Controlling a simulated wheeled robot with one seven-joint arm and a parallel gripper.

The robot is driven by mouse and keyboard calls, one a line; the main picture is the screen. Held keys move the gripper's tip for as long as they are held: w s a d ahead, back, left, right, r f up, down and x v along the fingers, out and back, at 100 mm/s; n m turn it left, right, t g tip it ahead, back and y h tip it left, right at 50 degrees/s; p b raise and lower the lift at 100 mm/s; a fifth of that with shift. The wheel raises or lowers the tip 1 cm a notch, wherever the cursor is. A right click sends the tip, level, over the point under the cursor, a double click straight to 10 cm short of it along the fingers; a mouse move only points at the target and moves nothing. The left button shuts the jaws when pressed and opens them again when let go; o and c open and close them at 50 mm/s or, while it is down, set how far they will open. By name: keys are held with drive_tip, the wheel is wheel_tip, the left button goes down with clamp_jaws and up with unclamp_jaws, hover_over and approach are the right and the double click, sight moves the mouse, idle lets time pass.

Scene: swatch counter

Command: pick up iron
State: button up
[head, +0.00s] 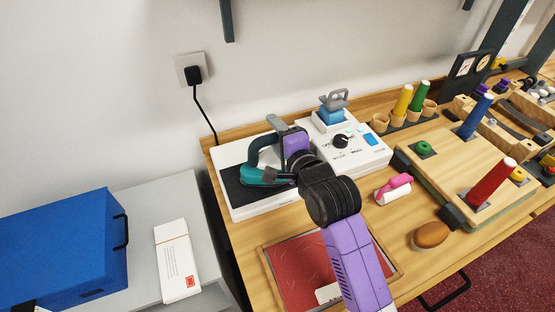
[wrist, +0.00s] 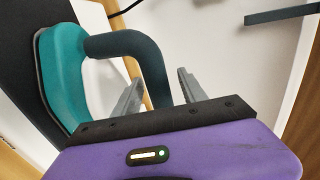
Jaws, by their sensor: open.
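The iron (head: 258,176) has a teal body and a dark looped handle. It rests on a black pad in a white tray (head: 232,212) on the wooden counter. In the wrist view the iron (wrist: 62,75) is at left, and its handle (wrist: 128,42) curves down between my two grey fingers. My gripper (wrist: 160,77) is open, with one finger on each side of the handle. In the head view my gripper (head: 277,124) is at the handle's right end, and my arm hides part of the iron. I cannot tell whether a finger touches the handle.
A white control box (head: 355,160) with a knob stands right of the tray. A pink-handled brush (head: 394,188), a red-topped tray (head: 292,258) and a wooden pegboard (head: 455,165) lie nearby. A blue case (head: 60,245) stands on the grey surface at left. The wall is close behind.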

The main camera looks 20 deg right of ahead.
drive_tip(key=shift+w+f, duration=0.1)
drive_tip(key=shift+w, duration=0.4)
clamp_jaws()
idle(1.0)
